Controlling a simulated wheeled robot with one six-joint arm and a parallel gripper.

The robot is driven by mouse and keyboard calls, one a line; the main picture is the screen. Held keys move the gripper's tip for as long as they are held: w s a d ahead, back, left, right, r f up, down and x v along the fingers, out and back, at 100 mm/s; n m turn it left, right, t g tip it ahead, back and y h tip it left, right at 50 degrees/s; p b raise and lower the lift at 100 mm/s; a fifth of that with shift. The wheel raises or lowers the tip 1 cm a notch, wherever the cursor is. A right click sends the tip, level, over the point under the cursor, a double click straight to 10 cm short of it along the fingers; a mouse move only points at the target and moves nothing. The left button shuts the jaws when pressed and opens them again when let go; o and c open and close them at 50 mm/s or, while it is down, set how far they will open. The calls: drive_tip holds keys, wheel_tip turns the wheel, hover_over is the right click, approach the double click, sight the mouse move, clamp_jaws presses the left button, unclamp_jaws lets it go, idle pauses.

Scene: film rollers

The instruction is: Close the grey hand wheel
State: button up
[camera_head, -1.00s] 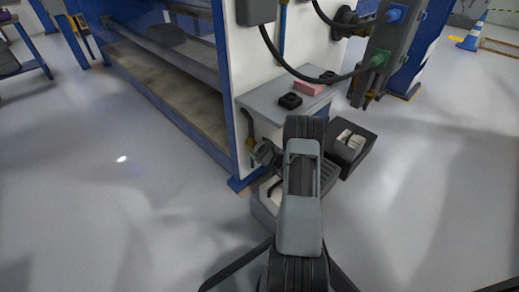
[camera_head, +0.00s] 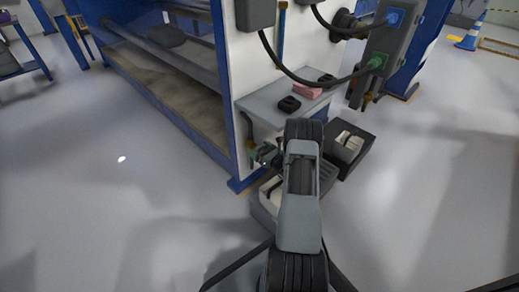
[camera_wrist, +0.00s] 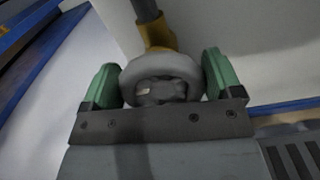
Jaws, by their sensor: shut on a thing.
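The grey hand wheel (camera_wrist: 166,66) shows in the middle of the wrist view, a thick rounded ring with a dark hub. It sits on a yellow-brown valve body (camera_wrist: 157,35) with a grey pipe above it. My gripper (camera_wrist: 160,80) has one green finger at each side of the wheel and is shut on its rim. In the head view my gripper (camera_head: 266,155) is small and dark beside the white cabinet wall, low under the grey shelf. The wheel cannot be made out there.
The grey shelf (camera_head: 262,107) carries a black item (camera_head: 289,104) and a pink block (camera_head: 307,91) above my gripper. A black bin (camera_head: 358,145) with white contents stands to the right. Cables hang above. The floor at left is clear.

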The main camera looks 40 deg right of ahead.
drive_tip(key=m, duration=0.3)
drive_tip(key=m+p, duration=0.1)
drive_tip(key=shift+d+m, duration=0.25)
drive_tip(key=shift+m, duration=0.15)
drive_tip(key=m, duration=0.3)
drive_tip(key=shift+d+f+m+p, duration=0.15)
drive_tip(key=shift+f+m+p, duration=0.05)
drive_tip(key=shift+m+p, duration=0.15)
drive_tip(key=m, duration=0.4)
drive_tip(key=shift+d+f+p, duration=0.1)
drive_tip(key=shift+f+p, duration=0.15)
drive_tip(key=shift+p, duration=0.05)
drive_tip(key=shift+w+f+m, duration=0.1)
drive_tip(key=shift+f+m, duration=0.1)
drive_tip(key=shift+m, duration=1.85)
drive_tip(key=o, duration=0.7)
drive_tip(key=shift+o, duration=0.2)
